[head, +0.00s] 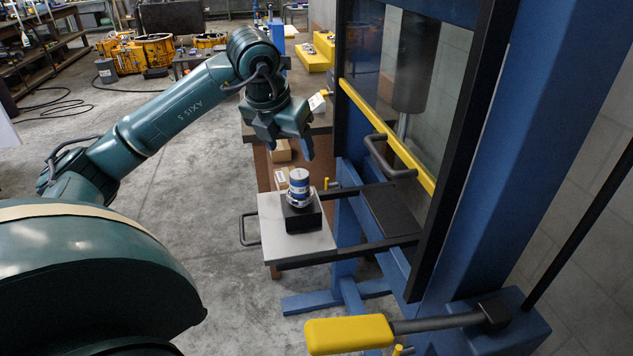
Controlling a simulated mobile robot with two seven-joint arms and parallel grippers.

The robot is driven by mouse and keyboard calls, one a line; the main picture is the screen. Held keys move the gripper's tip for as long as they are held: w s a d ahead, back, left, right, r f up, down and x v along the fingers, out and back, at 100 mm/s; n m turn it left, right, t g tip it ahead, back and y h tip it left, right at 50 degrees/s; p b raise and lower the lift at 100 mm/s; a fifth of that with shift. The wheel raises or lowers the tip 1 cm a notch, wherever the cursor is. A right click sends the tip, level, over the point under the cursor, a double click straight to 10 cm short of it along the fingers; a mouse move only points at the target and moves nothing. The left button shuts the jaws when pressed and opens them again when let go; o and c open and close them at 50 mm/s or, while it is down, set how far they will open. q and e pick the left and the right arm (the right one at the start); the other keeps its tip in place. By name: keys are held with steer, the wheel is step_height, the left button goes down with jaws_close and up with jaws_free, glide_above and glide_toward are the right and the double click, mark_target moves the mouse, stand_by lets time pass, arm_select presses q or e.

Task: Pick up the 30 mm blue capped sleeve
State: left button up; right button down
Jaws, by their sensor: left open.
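The blue capped sleeve (299,188) stands upright, with a light grey cap on top and a blue body. It sits in a silvery ring-like part (299,200) on a black block (304,218). My left gripper (289,150) is above and slightly behind the sleeve in the picture, fingers pointing down. It is open and empty, apart from the sleeve. My right gripper is not in view.
The black block rests on a pale sliding plate (276,232) with a handle (247,229) at its left. The blue press frame (540,150) with its clear guard stands close on the right. A yellow-handled lever (348,333) juts out in front. Cardboard boxes (281,151) lie behind.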

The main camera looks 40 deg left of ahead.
mark_target(297, 176)
arm_select(q)
steer(key=x, duration=0.7)
steer(key=shift+a+f+p, duration=0.2)
steer(key=shift+f+p, duration=0.1)
steer(key=shift+p, duration=0.1)
steer(key=shift+a+p+x, duration=0.2)
steer(key=shift+p+x, duration=0.2)
steer(key=shift+x, duration=0.95)
steer(key=shift+a+p+x, duration=0.2)
steer(key=shift+p+x, duration=0.15)
steer(key=shift+x, duration=1)
steer(key=shift+c, duration=0.3)
steer(key=c, duration=1.2)
steer(key=shift+r, duration=0.1)
steer(key=shift+c, duration=0.2)
